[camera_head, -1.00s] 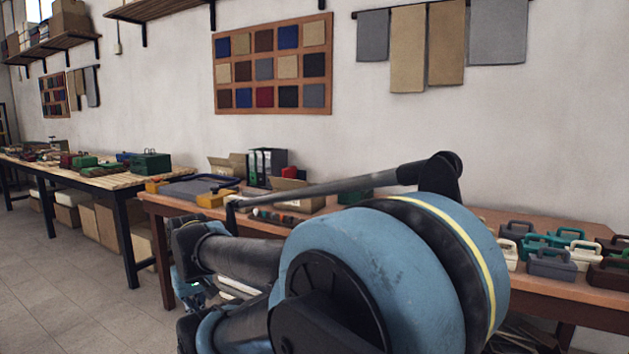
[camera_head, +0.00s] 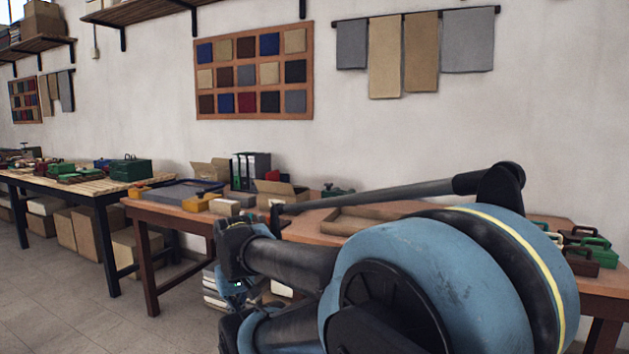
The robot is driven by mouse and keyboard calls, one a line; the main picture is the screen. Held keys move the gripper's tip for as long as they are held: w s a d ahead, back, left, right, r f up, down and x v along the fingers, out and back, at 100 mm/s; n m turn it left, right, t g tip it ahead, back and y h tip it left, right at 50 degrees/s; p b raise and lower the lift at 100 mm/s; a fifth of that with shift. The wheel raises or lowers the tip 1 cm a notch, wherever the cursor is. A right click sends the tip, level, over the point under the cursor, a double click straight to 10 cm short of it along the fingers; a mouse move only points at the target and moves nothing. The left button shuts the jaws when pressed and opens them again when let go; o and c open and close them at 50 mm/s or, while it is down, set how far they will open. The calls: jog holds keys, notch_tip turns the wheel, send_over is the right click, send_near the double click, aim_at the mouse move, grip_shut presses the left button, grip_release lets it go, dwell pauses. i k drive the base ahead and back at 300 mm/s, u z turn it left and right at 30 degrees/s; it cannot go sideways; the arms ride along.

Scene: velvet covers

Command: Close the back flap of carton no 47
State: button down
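Two open cardboard cartons stand on the brown table against the wall. One carton (camera_head: 212,172) is at the back left with flaps raised. The other carton (camera_head: 278,194) is nearer the middle, in front of black and white binders, also with flaps up. No number can be read on either, so I cannot tell which is no 47. My blue and black arm fills the lower middle and right of the view. The fingers of my gripper cannot be made out. My arm hides part of the table front.
The brown table (camera_head: 146,208) also holds a grey board, a shallow wooden tray (camera_head: 345,222) and toolboxes at the right. A wooden-topped table (camera_head: 82,187) with green boxes stands at the left, cartons beneath it. Grey floor (camera_head: 60,310) is clear at the lower left.

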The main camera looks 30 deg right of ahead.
aim_at(266, 199)
jog(key=z, duration=1.15)
jog(key=i, duration=0.5)
